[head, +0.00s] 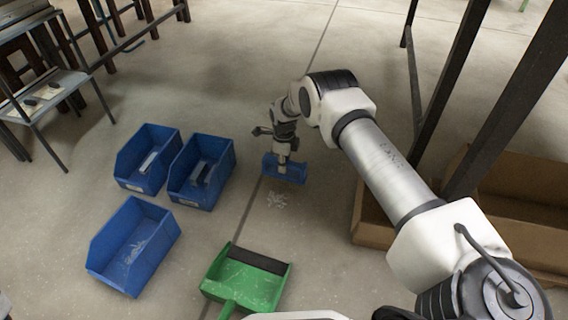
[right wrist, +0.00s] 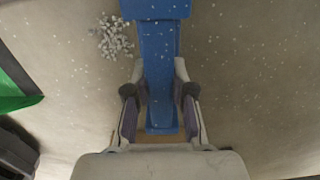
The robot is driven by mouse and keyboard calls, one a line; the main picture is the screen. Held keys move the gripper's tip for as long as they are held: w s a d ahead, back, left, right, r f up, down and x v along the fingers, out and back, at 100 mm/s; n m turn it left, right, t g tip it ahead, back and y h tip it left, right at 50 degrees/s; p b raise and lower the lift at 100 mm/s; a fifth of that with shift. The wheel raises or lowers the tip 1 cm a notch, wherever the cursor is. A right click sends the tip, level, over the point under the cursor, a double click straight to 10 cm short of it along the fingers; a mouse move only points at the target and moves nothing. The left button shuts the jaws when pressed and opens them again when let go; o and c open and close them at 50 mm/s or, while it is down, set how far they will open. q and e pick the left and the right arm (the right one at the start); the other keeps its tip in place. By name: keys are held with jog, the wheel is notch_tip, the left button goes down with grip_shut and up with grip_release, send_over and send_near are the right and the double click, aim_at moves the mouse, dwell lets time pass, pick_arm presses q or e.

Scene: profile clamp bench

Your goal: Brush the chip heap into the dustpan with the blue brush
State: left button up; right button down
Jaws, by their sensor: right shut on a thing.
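My right gripper (head: 283,152) is shut on the blue brush (head: 290,174), holding it upright with its wide head low at the floor. In the right wrist view the brush handle (right wrist: 160,90) runs between the two fingers. The chip heap (head: 277,200), small pale bits on the floor, lies just on the near side of the brush, apart from it; it also shows in the right wrist view (right wrist: 111,37). The green dustpan (head: 245,280) lies nearer to me, its dark lip facing the heap. Its edge shows in the right wrist view (right wrist: 14,92). My left gripper is out of view.
Blue bins stand to the left: one front bin (head: 107,236) with pale bits inside, and two behind it (head: 128,161) (head: 190,193). A cardboard box (head: 372,235) and dark metal legs (head: 462,90) stand at the right. The floor between heap and dustpan is clear.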

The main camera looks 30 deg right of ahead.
jog(key=shift+f, duration=0.45)
dwell(0.3)
pick_arm(q)
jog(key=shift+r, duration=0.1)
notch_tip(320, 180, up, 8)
jog(key=p, duration=0.8)
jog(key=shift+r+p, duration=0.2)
jog(key=shift+p, duration=0.1)
pick_arm(e)
jog(key=s+a, duration=0.5)
jog(key=shift+a, duration=0.25)
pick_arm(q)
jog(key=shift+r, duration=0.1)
